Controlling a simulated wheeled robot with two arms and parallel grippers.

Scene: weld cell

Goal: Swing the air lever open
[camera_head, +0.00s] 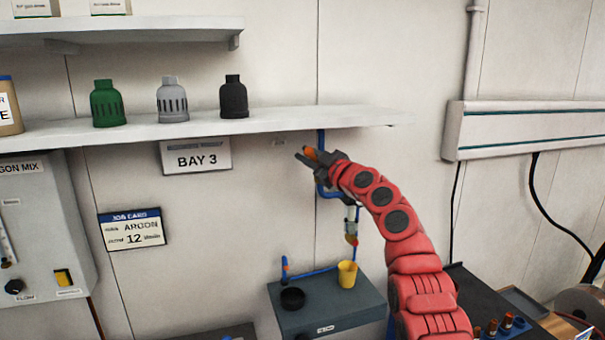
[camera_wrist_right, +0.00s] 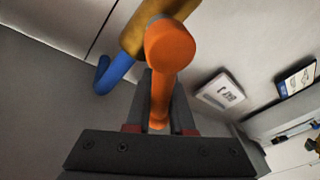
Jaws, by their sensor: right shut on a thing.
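The air lever (camera_wrist_right: 170,65) is orange and fills the middle of the right wrist view, running from a round hub down between my gripper's fingers. In the head view a small orange part of it (camera_head: 310,153) shows at the gripper tip, below the shelf. It joins a brass valve body (camera_wrist_right: 138,28) on a blue air pipe (camera_wrist_right: 115,72). My right gripper (camera_head: 306,157) is shut on the lever, which also shows between its fingers in the wrist view (camera_wrist_right: 160,110). The gripper and arm hide most of the valve in the head view. My left gripper is not in view.
A white shelf (camera_head: 285,124) with green, grey and black nozzle-like cups runs just above the gripper. Below stands a grey box (camera_head: 330,312) with a yellow cup (camera_head: 347,274) and a black ring (camera_head: 292,298). A BAY 3 sign (camera_head: 196,157) hangs left. The wall between is bare.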

